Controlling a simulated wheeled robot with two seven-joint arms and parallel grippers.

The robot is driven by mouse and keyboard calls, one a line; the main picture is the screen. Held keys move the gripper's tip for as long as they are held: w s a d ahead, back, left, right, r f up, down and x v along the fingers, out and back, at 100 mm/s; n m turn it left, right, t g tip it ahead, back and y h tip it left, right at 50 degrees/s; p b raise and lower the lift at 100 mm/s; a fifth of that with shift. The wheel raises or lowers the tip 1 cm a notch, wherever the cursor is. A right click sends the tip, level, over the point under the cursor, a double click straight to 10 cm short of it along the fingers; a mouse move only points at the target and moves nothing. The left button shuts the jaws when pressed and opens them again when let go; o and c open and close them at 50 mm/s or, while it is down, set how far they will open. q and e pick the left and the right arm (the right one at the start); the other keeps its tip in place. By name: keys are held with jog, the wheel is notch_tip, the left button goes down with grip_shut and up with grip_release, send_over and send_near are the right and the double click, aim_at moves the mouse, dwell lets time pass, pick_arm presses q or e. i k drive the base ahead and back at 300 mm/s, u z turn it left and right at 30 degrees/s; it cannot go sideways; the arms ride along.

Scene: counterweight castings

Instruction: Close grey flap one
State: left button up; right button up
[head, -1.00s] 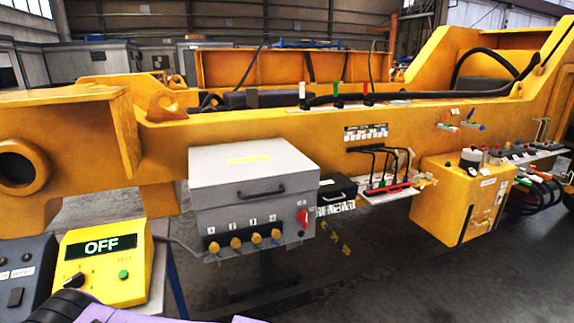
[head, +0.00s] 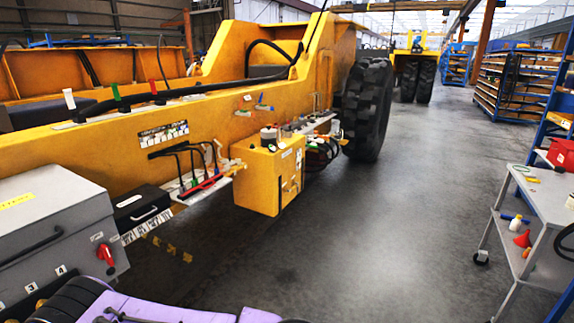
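A grey box (head: 55,235) with a dark handle, a red switch (head: 105,254) and numbered labels is cut off at the left edge. Its lid (head: 45,207) looks shut. The labels 3 and 4 show on its front; the part further left is out of view. I cannot make out a flap marked one. Neither of my grippers shows; only purple and black parts of my own body are at the bottom edge.
The yellow machine frame (head: 110,150) runs along the left. A yellow box (head: 268,176) and a small black case (head: 140,208) are on its side. A big tyre (head: 368,108) stands behind. A grey cart (head: 548,195) is at right. The floor between is clear.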

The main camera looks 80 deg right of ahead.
aim_at(208, 152)
jog(key=z, duration=2.2)
jog(key=i, duration=1)
jog(key=z, duration=0.05)
